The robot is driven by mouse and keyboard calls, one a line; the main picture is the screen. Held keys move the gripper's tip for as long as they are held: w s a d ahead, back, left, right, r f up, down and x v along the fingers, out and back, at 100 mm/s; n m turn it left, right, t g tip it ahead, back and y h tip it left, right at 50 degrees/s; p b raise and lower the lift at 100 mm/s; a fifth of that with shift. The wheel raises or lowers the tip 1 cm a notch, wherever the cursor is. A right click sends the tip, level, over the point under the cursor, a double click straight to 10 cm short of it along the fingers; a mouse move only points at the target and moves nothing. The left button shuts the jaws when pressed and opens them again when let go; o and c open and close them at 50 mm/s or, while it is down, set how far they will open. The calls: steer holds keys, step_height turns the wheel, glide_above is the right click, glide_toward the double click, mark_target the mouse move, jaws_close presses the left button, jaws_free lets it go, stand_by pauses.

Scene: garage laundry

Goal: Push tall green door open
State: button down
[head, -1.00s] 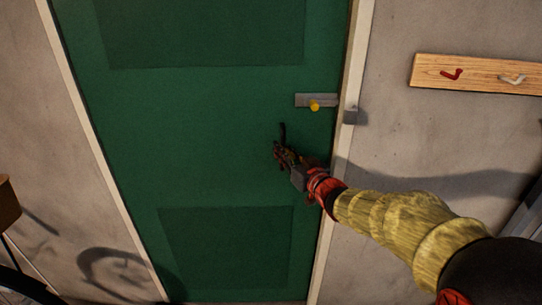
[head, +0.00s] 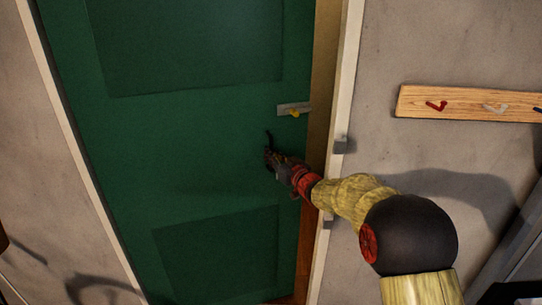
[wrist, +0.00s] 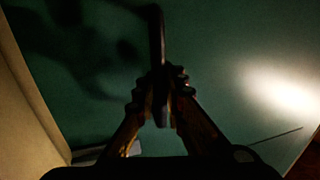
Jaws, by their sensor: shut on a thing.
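The tall green door (head: 180,140) stands ajar in the head view, its right edge swung away from the white frame (head: 338,130). My gripper (head: 271,157) is at the door's face near its right edge, below the grey latch plate (head: 291,109) with a yellow knob. In the wrist view my gripper (wrist: 161,85) is shut on a dark bent bar (wrist: 158,35), which looks like a handle. The green door surface (wrist: 225,60) fills the background there. How the bar joins the door is hidden.
A wooden rail (head: 470,103) with coloured hooks is on the grey wall right of the door. A small grey catch (head: 341,145) sits on the frame. A brown strip shows in the gap between door and frame.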

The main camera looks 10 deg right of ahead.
steer(key=c, duration=1.9)
jaws_free()
steer(key=shift+d, duration=0.1)
steer(key=shift+s, duration=0.1)
